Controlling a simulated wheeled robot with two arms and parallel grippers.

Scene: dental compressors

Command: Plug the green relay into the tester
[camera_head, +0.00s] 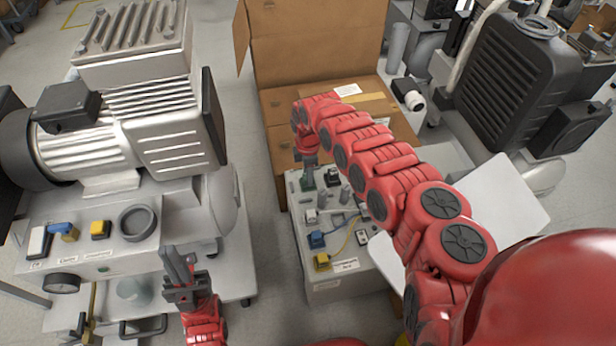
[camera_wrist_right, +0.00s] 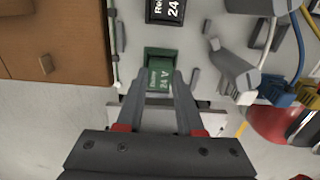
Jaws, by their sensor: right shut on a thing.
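In the head view the green relay (camera_head: 307,182) shows small under my right gripper (camera_head: 308,165). My left gripper (camera_head: 180,275) is at the lower left, pointing up, with its fingers close together and apparently empty.
A black relay (camera_wrist_right: 166,10) marked 24 stands beside the green one. Blue (camera_head: 316,240) and yellow (camera_head: 322,261) connectors with wires are on the tester. Cardboard boxes (camera_head: 310,50) stand behind it. A large compressor (camera_head: 130,130) on a bench is at the left.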

